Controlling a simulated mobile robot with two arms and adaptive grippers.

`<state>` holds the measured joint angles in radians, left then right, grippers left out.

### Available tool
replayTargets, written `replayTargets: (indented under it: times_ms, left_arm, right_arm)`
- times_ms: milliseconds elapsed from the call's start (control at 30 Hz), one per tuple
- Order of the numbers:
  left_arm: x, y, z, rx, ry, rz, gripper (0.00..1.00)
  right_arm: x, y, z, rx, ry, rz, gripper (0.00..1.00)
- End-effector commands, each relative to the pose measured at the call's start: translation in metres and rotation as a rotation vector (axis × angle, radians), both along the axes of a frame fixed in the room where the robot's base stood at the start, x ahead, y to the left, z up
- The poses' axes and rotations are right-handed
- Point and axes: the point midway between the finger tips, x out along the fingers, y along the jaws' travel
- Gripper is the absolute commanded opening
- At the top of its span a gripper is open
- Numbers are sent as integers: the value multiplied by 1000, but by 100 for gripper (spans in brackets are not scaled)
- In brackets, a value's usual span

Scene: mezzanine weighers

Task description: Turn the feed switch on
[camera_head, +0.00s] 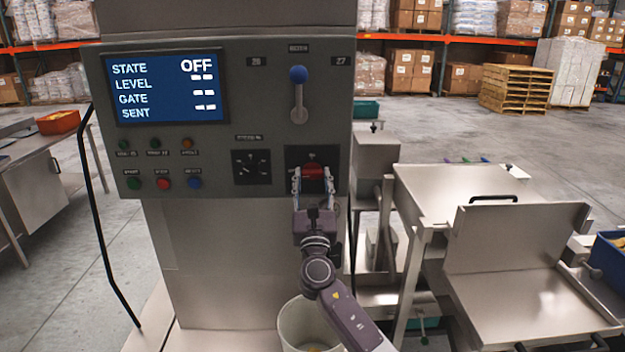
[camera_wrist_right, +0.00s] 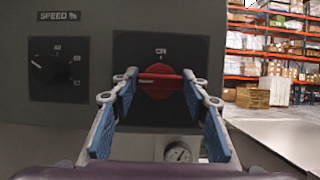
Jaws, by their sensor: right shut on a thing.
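The red feed switch (camera_head: 313,171) is a rotary knob on a black plate at the lower right of the grey control panel (camera_head: 225,110). In the right wrist view the red knob (camera_wrist_right: 160,82) has its handle lying level, with the "ON" mark above it. My right gripper (camera_head: 313,180) is at the knob, with its fingers on either side. In the wrist view its fingertips (camera_wrist_right: 158,80) meet the two ends of the handle, shut on it. The screen (camera_head: 165,88) reads STATE OFF. My left gripper is not in view.
A speed dial (camera_head: 251,167) sits left of the switch, and a blue-tipped lever (camera_head: 299,95) is above. Coloured buttons (camera_head: 164,183) are at lower left. A white bucket (camera_head: 305,325) stands below my right arm. Steel tables (camera_head: 470,190) are at right.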

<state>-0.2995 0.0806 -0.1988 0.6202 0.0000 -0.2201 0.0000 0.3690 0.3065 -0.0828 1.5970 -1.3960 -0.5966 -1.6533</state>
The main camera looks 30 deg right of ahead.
Motion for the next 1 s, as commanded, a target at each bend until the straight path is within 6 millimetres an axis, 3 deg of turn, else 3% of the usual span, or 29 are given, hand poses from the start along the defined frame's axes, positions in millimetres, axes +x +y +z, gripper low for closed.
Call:
replayTargets:
  times_ms: [367,1000]
  left_arm:
    - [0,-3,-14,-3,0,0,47]
    - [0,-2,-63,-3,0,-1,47]
  right_arm:
    - [1,1,-3,89,-54,2,17]
    - [2,4,-2,576,-353,2,17]
